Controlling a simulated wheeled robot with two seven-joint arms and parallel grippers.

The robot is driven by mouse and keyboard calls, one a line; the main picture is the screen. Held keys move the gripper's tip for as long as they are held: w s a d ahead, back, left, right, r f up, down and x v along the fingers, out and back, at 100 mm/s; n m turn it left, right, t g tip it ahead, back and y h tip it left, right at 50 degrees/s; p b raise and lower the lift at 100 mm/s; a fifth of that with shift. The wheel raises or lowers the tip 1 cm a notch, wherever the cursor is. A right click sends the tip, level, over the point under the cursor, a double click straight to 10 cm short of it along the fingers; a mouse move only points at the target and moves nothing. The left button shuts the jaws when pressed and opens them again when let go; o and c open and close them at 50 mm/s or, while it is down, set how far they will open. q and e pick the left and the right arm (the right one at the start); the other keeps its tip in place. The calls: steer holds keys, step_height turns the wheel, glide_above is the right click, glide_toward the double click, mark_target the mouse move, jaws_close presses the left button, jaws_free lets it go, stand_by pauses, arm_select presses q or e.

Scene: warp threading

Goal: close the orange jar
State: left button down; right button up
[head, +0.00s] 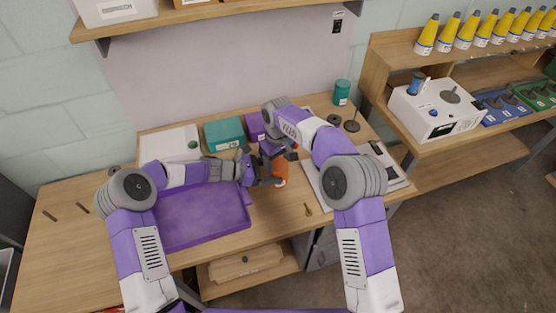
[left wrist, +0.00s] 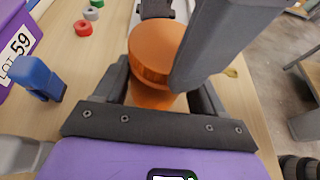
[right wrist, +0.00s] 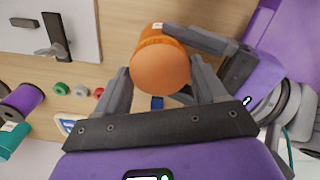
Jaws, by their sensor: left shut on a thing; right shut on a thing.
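The orange jar (head: 280,172) is held above the table near the middle of the head view. Its body (left wrist: 148,95) is between the fingers of my left gripper (left wrist: 160,90), which is shut on it. The round orange lid (left wrist: 158,48) sits at the top of the jar in the left wrist view. In the right wrist view the lid (right wrist: 160,68) faces the camera, between the fingers of my right gripper (right wrist: 163,88), which is shut on it. The fingers partly hide the seam, so I cannot tell how tight the lid is.
A purple tray (head: 205,222) lies under my left arm. A teal box (head: 223,134) and a teal spool (head: 341,92) stand at the back. A small brass piece (head: 308,209) lies near the front edge. Small rings, one red (left wrist: 83,28), lie on the table.

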steer(key=m, duration=0.9)
steer(key=o, duration=1.2)
arm_select(q)
steer(key=shift+d, duration=0.1)
arm_select(e)
steer(key=shift+o, duration=0.2)
steer(key=shift+r, duration=0.25)
step_height(320, 180, up, 11)
steer(key=shift+r, duration=0.2)
arm_select(q)
jaws_free()
